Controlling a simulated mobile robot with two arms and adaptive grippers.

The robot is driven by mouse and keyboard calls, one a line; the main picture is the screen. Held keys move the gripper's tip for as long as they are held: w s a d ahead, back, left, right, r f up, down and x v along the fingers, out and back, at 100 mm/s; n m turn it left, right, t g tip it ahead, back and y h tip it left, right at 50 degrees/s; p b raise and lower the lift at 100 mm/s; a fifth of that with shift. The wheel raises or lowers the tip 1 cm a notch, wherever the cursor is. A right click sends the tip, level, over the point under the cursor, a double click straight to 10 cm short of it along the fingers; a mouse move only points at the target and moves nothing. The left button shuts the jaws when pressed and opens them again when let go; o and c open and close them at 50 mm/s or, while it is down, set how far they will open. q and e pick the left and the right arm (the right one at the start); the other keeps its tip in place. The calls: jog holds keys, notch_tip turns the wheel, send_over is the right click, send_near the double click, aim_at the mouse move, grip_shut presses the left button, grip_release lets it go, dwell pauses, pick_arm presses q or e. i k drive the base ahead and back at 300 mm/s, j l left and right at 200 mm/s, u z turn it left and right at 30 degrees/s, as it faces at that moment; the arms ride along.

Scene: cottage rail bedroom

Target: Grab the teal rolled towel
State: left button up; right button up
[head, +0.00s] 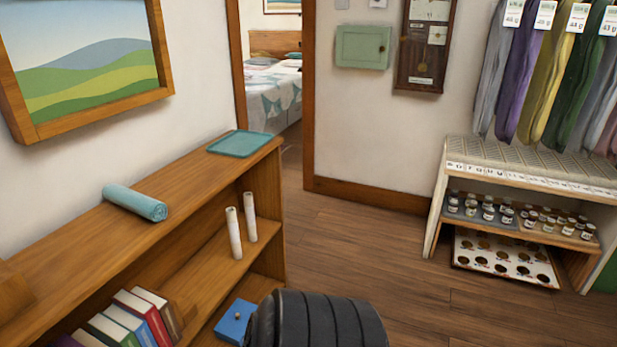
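The teal rolled towel (135,202) lies on its side on the top of the wooden shelf unit (190,182), in the left part of the head view. Its spiral end faces right, toward the shelf's front edge. Nothing touches it, and it is fully visible. Neither of my grippers shows in the head view. A black ribbed part of my own body is at the bottom centre.
A teal tray (240,144) lies farther back on the shelf top. Lower shelves hold two white rolls (234,233), several books (130,318) and a blue box (235,320). The wooden floor (360,240) is clear toward the right-hand display rack (525,180).

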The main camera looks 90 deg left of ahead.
aim_at(149, 208)
jog(key=u, duration=3.85)
jog(key=i+l, duration=0.2)
jog(key=l, duration=0.15)
